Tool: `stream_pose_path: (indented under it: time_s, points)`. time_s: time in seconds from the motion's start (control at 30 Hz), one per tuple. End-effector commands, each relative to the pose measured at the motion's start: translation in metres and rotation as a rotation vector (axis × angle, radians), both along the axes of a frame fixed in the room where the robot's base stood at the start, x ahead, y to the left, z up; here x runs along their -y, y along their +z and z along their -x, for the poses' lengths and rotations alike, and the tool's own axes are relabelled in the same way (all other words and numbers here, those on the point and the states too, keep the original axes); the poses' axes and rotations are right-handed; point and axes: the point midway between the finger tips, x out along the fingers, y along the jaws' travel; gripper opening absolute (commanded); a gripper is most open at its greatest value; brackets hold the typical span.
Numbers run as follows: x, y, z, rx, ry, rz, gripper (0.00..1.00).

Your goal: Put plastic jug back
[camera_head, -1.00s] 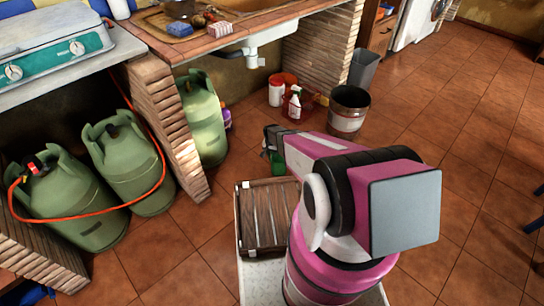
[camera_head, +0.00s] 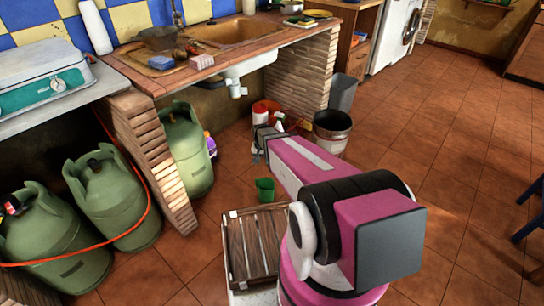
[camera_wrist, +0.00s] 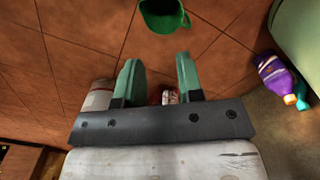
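The green plastic jug (camera_head: 265,190) stands on the tiled floor just beyond a slatted wooden crate. In the wrist view the jug (camera_wrist: 163,14) is at the top edge, partly cut off, in line with the space between my fingers. My gripper (camera_wrist: 157,72) is open, with two green fingers apart and only floor and distant items showing between them. In the head view my arm reaches forward past the jug's right side, and its fingers are hard to make out there. The jug is not touched by my gripper.
The slatted crate (camera_head: 254,245) sits in front of me on a white platform. Green gas bottles (camera_head: 186,148) stand under the counters at left.

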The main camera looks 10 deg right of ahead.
Motion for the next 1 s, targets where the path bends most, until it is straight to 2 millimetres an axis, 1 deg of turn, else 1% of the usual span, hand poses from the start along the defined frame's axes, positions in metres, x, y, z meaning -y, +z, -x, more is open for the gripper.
stream_pose_path:
  time_s: [0.03,0.07,0.1,0.17,0.2,0.3,0.4,0.5,0.57,1.0]
  points:
    - [0.005,0.035,0.031,0.001,0.032,-0.003,0.34]
    - [0.007,0.049,0.042,0.002,0.053,-0.005,0.34]
    - [0.01,0.068,0.056,0.0,0.081,-0.007,0.34]
    - [0.013,0.094,0.078,0.0,0.124,-0.009,0.34]
    - [0.016,0.11,0.092,-0.002,0.151,-0.012,0.34]
    - [0.02,0.142,0.123,-0.004,0.21,-0.016,0.34]
    - [0.023,0.163,0.144,-0.005,0.253,-0.018,0.34]
    - [0.024,0.175,0.155,-0.005,0.279,-0.021,0.34]
    - [0.025,0.178,0.157,-0.005,0.286,-0.021,0.34]
    - [0.025,0.178,0.156,-0.007,0.29,-0.022,0.34]
